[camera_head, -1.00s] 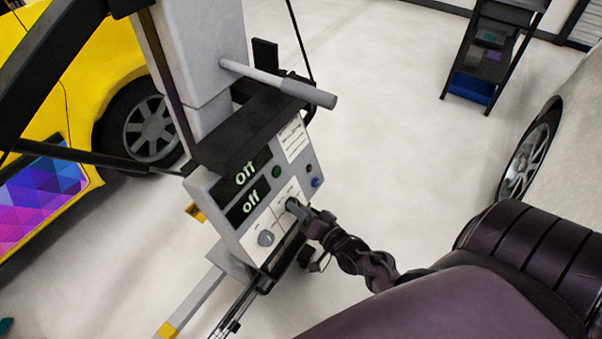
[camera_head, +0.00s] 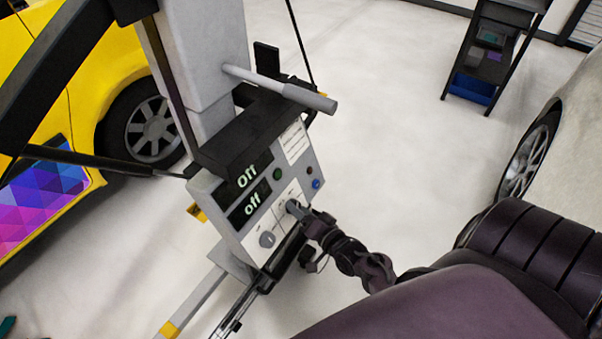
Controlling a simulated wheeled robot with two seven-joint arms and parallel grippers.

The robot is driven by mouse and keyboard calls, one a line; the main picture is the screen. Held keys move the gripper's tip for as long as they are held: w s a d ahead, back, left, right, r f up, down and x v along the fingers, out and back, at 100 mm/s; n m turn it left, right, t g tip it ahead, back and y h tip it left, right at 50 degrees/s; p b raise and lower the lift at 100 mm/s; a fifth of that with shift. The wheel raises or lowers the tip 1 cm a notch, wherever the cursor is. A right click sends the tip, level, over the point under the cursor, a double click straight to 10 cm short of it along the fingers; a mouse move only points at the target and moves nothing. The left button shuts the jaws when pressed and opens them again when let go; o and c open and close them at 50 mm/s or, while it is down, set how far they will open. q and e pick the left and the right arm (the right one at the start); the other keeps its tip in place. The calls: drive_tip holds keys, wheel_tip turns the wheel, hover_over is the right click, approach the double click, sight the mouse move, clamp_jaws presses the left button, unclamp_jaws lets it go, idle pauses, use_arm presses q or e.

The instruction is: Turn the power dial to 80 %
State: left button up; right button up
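The control panel (camera_head: 238,230) is a grey box on a stand, tilted in view. Its two dark displays both read "off" (camera_head: 248,175). One grey dial (camera_head: 267,240) is in plain view at the panel's lower left. My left gripper is not clearly in view; only a small dark teal piece shows at the lower left corner.
A green button (camera_head: 278,174), a red one and a blue one (camera_head: 316,184) sit on the panel's right side. A grey handle bar (camera_head: 280,88) juts out above. A yellow car (camera_head: 60,100) stands left, a black shelf cart (camera_head: 490,55) at back right. The floor between is clear.

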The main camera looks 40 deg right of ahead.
drive_tip(key=s, duration=0.7)
drive_tip(key=shift+s+d+r+b, duration=0.35)
drive_tip(key=shift+r+b, duration=0.05)
drive_tip(key=shift+r, duration=0.05)
